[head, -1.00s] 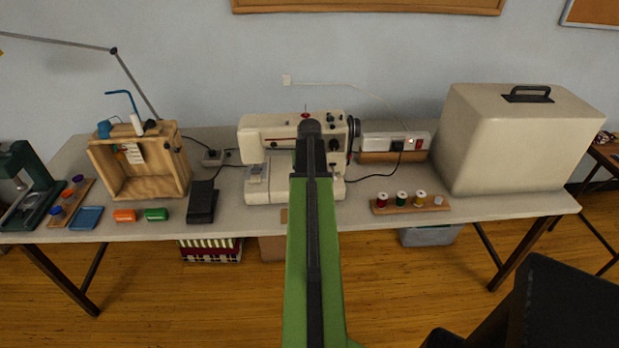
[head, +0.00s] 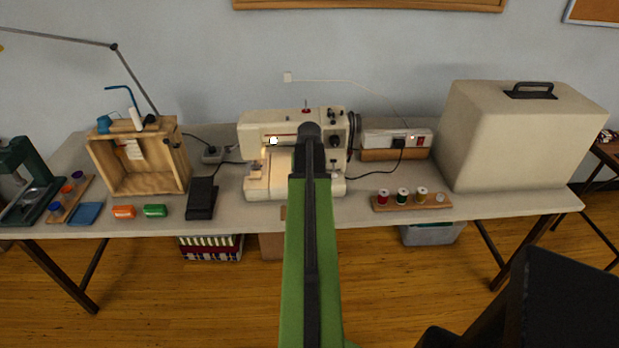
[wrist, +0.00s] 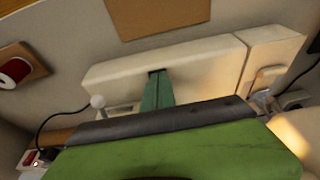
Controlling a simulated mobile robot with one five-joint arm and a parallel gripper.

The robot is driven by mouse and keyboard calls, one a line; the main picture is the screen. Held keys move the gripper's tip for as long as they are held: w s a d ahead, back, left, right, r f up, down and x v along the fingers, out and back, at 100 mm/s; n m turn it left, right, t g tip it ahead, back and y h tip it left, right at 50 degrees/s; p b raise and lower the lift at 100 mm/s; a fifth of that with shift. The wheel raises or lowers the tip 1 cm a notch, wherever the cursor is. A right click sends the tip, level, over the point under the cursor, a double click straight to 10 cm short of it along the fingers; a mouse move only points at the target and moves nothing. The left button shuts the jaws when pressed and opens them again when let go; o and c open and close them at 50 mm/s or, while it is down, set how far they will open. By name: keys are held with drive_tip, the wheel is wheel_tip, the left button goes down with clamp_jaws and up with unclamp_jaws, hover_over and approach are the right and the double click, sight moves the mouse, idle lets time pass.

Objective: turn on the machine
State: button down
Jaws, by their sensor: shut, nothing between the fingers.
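The cream sewing machine (head: 258,128) stands upright at the middle of the table. A small bright patch shows on its front left, and warm light falls over its needle area and bed (head: 262,184). Its pale body (wrist: 205,70) also crosses the wrist view, with warm light at the lower right. My gripper (wrist: 157,76) is shut and empty, seen end-on against the pale body; whether it touches cannot be told. In the head view my green arm covers the machine's middle and hides the gripper. A black foot pedal (head: 201,198) lies left of the machine.
A white power box (head: 375,138) with a red switch is right of the machine. A spool rack (head: 412,203) lies in front of it. A large cream case (head: 520,140) stands at the right. A wooden box (head: 180,165) stands left. Cords run behind the machine.

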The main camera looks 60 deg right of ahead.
drive_tip(key=shift+w+d+r+p, duration=0.15)
drive_tip(key=shift+d+r+p, duration=0.05)
drive_tip(key=shift+d, duration=0.2)
drive_tip(key=shift+w+d+r+p, duration=0.15)
drive_tip(key=shift+d+p, duration=0.05)
drive_tip(key=shift+d, duration=0.15)
drive_tip(key=shift+a+r+p, duration=0.1)
drive_tip(key=shift+r+p, duration=0.35)
drive_tip(key=shift+r, duration=0.05)
drive_tip(key=p+v, duration=0.4)
drive_tip(key=shift+w+d+r, duration=0.25)
drive_tip(key=shift+w+r, duration=0.05)
drive_tip(key=shift+r, duration=0.05)
drive_tip(key=s+a+r+p, duration=0.3)
drive_tip(key=r+p, duration=0.4)
drive_tip(key=p, duration=0.1)
drive_tip(key=shift+a+r, duration=0.2)
drive_tip(key=shift+a, duration=0.1)
drive_tip(key=shift+w, duration=0.15)
